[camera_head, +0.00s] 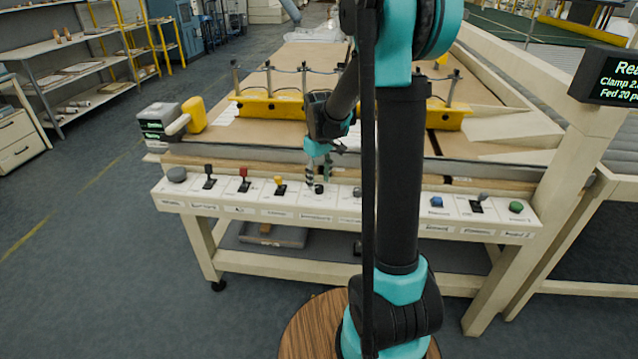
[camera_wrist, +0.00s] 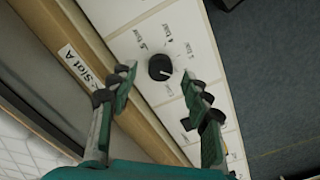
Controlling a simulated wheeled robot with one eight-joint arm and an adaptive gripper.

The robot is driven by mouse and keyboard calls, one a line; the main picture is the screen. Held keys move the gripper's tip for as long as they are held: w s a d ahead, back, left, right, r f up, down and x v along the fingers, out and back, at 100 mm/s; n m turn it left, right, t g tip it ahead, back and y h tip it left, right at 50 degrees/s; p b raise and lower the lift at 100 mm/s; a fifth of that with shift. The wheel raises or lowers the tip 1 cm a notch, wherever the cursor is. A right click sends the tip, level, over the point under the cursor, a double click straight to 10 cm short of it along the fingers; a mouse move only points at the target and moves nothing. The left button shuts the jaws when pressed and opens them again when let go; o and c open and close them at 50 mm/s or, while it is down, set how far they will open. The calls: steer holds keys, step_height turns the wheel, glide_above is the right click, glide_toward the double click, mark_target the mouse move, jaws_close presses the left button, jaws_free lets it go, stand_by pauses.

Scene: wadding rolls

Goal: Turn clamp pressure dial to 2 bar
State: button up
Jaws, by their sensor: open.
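The clamp pressure dial is a round black knob (camera_wrist: 160,67) on a white panel with bar marks printed around it. In the head view the dial (camera_head: 319,189) sits mid-panel, just under my fingertips. My gripper (camera_wrist: 160,82) is open, with one finger on each side of the dial in the wrist view. I cannot tell whether either finger touches it. A light line on the knob points toward the lower right in the wrist view. The labels are too blurred to read the setting surely.
The control panel (camera_head: 400,205) also carries black, red and yellow levers at left (camera_head: 244,180) and blue and green buttons at right. A yellow clamp bar (camera_head: 270,106) lies behind it. A display (camera_head: 612,77) at right shows a partly cut-off clamp reading beginning with 2.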

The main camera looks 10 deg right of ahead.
mark_target(319, 186)
step_height(319, 186, up, 10)
steer(key=shift+r, duration=0.15)
stand_by(0.4)
steer(key=s+d+f+m+t, duration=0.2)
steer(key=s+f, duration=0.4)
steer(key=s, duration=0.5)
steer(key=s+d+f+m+t, duration=0.2)
steer(key=s+f+m, duration=0.2)
steer(key=s+f, duration=0.3)
steer(key=s, duration=0.4)
steer(key=shift+s, duration=0.25)
steer(key=shift+c, duration=0.6)
